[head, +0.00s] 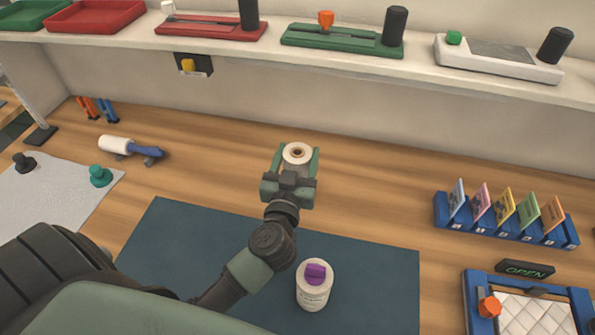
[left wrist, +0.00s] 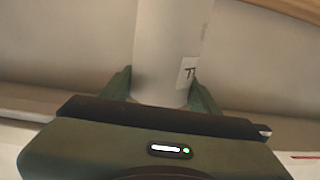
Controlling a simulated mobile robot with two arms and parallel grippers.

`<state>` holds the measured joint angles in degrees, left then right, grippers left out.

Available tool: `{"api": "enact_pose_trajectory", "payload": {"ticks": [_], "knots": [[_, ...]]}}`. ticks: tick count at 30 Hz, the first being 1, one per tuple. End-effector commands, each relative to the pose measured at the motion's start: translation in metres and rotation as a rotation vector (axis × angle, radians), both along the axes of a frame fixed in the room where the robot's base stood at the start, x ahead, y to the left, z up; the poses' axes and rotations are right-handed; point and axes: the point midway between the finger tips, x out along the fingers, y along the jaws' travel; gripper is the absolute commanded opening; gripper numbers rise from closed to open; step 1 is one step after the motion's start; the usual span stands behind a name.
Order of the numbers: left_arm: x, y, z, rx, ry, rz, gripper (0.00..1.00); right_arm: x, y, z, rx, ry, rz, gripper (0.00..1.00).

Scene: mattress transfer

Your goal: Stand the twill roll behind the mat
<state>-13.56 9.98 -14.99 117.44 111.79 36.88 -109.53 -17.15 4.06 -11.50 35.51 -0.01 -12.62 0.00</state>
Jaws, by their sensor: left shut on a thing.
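A white roll with a brown core (head: 297,153), likely the twill roll, is upright between the fingers of my left gripper (head: 291,172). The gripper is shut on it. In the left wrist view the roll (left wrist: 170,50) stands between both fingers (left wrist: 162,92), with a small marked label on its side. The dark teal mat (head: 370,260) lies on the bench nearer to me, and the roll shows beyond its back edge. The roll's base is hidden in the head view, so I cannot tell whether it touches the bench. My right gripper is not in view.
A white canister with a purple top (head: 314,285) stands on the mat. A blue card rack (head: 505,230) is at the right, with a tiled tray (head: 530,308) in front. A white roller with a blue handle (head: 130,148) lies at left. A shelf (head: 300,65) runs along the back.

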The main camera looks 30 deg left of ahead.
Motion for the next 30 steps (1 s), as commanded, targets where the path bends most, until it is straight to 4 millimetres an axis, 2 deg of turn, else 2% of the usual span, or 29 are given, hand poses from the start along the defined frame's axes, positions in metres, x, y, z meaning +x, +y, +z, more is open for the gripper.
{"api": "enact_pose_trajectory", "payload": {"ticks": [6, 9, 21, 22, 24, 30], "knots": [[0.000, 0.000, -0.034, 0.001, 0.000, 0.000, 0.00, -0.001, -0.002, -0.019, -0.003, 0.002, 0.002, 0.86], [0.000, 0.000, -0.042, 0.001, -0.001, -0.001, 0.00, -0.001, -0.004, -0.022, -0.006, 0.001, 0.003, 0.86], [0.000, 0.000, -0.044, 0.001, -0.001, -0.001, 0.00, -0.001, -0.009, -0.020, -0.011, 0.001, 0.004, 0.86], [0.000, 0.000, -0.045, 0.001, 0.001, -0.001, 0.66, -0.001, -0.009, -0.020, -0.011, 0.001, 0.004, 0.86], [0.000, 0.000, -0.045, 0.000, 0.001, -0.001, 0.82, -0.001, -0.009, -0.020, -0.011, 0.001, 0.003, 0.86], [0.000, 0.000, -0.045, 0.000, 0.001, -0.001, 0.82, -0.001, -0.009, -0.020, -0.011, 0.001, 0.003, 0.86]]}}
